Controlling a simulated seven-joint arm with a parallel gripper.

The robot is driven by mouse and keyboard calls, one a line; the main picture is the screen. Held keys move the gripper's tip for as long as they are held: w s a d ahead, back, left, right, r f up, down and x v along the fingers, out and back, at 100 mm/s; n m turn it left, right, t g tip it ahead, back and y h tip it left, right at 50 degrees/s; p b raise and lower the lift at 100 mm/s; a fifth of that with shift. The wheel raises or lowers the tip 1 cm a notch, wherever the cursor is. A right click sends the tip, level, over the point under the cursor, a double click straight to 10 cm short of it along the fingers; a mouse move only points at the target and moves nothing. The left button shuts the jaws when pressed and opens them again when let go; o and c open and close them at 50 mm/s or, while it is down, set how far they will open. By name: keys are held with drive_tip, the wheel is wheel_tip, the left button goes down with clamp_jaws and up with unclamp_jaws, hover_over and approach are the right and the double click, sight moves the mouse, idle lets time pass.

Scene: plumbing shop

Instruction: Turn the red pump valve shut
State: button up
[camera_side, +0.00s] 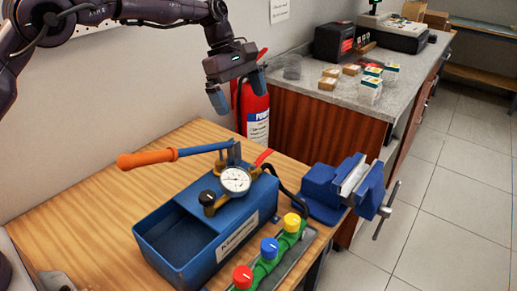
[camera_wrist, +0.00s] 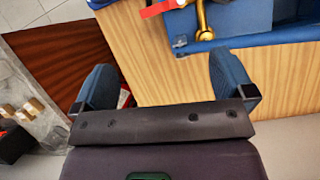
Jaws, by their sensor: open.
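The blue test pump (camera_side: 205,225) stands on the wooden bench, with a round gauge (camera_side: 235,180) and an orange-handled lever (camera_side: 150,158) on top. A red valve lever (camera_side: 263,157) sits at the pump's back end, behind the gauge, on a brass fitting. In the wrist view the red lever (camera_wrist: 160,8) shows at the top edge, partly cut off, beside the brass fitting (camera_wrist: 203,20). My gripper (camera_side: 238,92) is open and empty, above and behind the pump, apart from the lever. Its two blue fingers also show in the wrist view (camera_wrist: 165,85).
A green manifold (camera_side: 268,262) with red, blue and yellow knobs lies in front of the pump. A blue vise (camera_side: 340,188) is at the bench's right edge. A red fire extinguisher (camera_side: 252,112) stands behind my gripper. The bench's left part (camera_side: 70,220) is clear.

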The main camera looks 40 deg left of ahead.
sight(261, 156)
drive_tip(key=shift+n, duration=0.8)
drive_tip(key=x, duration=1.2)
drive_tip(key=shift+s+d+f, duration=0.25)
drive_tip(key=shift+d, duration=0.05)
drive_tip(key=c, duration=0.8)
